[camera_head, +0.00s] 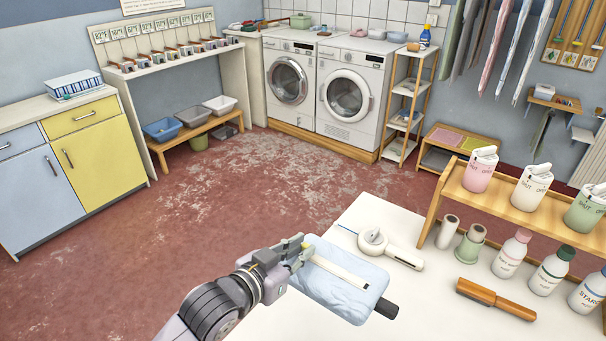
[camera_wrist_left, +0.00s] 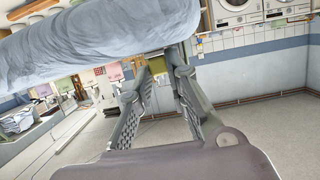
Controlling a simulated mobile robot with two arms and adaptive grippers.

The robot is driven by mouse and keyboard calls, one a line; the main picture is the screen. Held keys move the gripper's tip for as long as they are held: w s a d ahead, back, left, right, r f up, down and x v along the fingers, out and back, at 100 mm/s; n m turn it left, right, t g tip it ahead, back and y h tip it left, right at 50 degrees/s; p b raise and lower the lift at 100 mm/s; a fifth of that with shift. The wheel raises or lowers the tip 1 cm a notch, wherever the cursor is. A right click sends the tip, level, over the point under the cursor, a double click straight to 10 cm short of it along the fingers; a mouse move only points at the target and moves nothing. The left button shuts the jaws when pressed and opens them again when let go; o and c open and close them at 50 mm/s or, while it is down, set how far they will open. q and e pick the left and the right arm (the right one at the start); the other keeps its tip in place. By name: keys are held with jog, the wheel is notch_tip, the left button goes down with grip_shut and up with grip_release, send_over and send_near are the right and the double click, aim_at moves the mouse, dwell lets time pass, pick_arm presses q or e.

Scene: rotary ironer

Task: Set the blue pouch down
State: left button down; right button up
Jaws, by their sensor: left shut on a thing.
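The blue pouch (camera_head: 338,287) is a soft, light blue pad with a pale strip across its top. A short dark piece (camera_head: 386,308) sticks out at its lower right end. Whether the pouch touches the table is hidden. My right gripper is in neither view.
The white table (camera_head: 430,305) lies under and right of the pouch. A white handled device (camera_head: 388,247), a brown brush (camera_head: 495,299) and several bottles stand on it. Bare table shows below the device.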

pick_arm(q)
jog(key=s+a+r+n+t+y, duration=0.1)
jog(key=s+a+n+y, duration=0.2)
jog(key=a, duration=0.5)
jog(key=s+a+r+n+t+y, duration=0.1)
jog(key=s+a+n+y, duration=0.2)
jog(key=a, duration=0.6)
jog(key=n+y, duration=0.1)
jog(key=y, duration=0.1)
jog(key=shift+s+a+t+y, duration=0.3)
jog(key=shift+s+t, duration=0.05)
jog(key=shift+t, duration=0.05)
jog(key=shift+d, duration=0.1)
